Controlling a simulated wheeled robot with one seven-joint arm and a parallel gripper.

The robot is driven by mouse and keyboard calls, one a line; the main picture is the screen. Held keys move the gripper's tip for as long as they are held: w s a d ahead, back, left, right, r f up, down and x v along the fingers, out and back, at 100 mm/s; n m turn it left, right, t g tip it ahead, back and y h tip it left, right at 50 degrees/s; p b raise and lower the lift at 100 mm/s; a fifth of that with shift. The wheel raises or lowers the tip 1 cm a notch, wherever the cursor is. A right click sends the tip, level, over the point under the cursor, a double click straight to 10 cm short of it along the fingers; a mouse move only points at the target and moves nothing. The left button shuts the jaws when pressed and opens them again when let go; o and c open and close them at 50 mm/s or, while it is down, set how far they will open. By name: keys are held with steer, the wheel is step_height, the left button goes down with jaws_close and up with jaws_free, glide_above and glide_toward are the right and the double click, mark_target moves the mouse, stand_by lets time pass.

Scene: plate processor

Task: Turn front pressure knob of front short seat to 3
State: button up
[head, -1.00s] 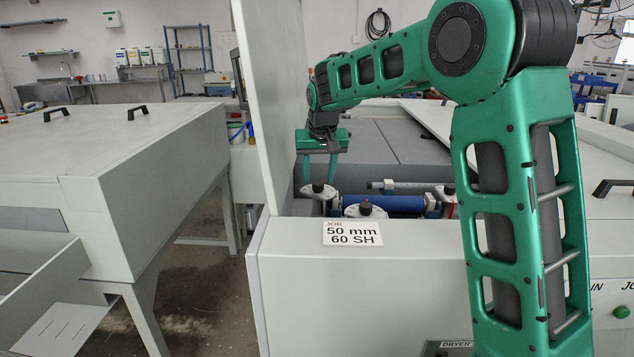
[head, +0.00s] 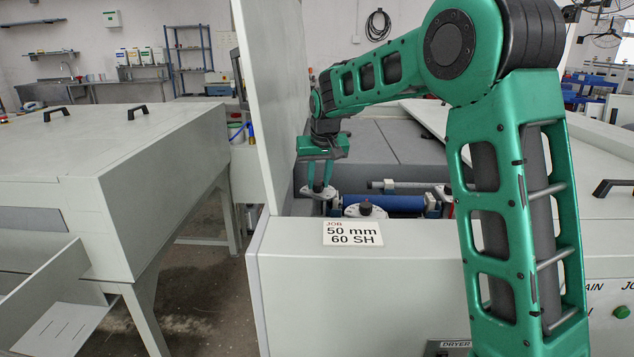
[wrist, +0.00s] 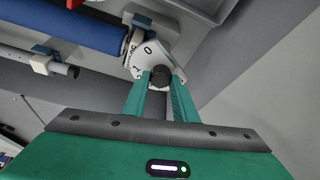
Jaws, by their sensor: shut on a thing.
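The pressure knob (wrist: 160,76) is small and black, set on a white dial plate (wrist: 152,52) with the digits 0 and 1 legible in the wrist view. My gripper (wrist: 160,82) has its two green fingers closed on either side of the knob. In the head view my gripper (head: 318,188) points down at the left end of the blue roller (head: 397,204), over the white dial plate there. The fingers hide part of the dial, and I cannot read its setting.
A second black knob (head: 365,208) on a white plate sits nearer the front wall. A tall raised panel (head: 272,100) stands just left of my gripper. A card (head: 352,232) reading 50 mm 60 SH lies on the front wall. A metal shaft (head: 405,185) lies behind the roller.

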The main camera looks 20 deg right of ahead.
steer(key=o, duration=1)
steer(key=shift+o, duration=0.2)
steer(key=v, duration=1)
steer(key=shift+r, duration=0.3)
steer(key=shift+s+d, duration=0.1)
steer(key=shift+s, duration=0.1)
